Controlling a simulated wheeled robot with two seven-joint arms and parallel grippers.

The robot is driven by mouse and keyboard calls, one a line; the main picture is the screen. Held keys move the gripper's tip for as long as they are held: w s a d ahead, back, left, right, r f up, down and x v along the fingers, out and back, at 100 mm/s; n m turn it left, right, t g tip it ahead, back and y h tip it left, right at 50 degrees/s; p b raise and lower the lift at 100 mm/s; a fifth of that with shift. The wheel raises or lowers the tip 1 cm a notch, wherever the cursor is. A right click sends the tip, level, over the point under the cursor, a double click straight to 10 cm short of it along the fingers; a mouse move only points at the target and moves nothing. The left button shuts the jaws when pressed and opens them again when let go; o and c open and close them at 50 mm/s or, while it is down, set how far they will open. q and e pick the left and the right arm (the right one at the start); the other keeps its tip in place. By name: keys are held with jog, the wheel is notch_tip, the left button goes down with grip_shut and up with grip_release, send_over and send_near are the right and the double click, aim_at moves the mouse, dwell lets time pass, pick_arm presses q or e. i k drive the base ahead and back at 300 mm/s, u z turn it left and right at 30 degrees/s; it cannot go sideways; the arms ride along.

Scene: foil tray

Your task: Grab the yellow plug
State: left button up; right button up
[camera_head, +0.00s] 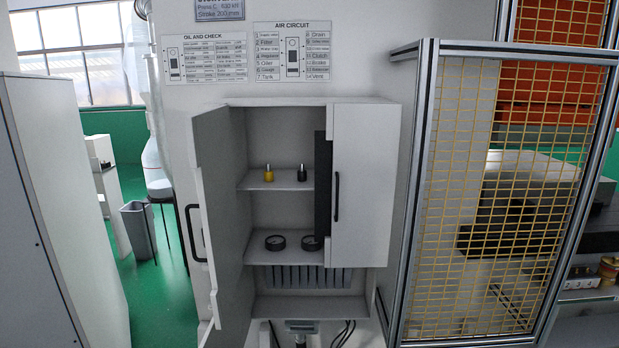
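The yellow plug (269,174) stands upright on the upper shelf (284,185) of a white wall cabinet (259,103). A black plug (302,173) stands to its right on the same shelf, apart from it. The cabinet's left door (216,200) is swung open. Its right door (361,186) covers the right part of the cabinet, and a dark panel shows along that door's left edge. Neither of my grippers shows in the head view.
Two black round gauges (275,242) lie on the middle shelf. A framed yellow mesh guard (490,200) stands at the right. A grey cabinet (60,220) stands at the left. A grey bin (138,230) is on the green floor.

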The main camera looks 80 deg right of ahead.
aim_at(268, 174)
jog(key=z, duration=0.05)
jog(key=k, duration=0.15)
jog(key=z, duration=1.05)
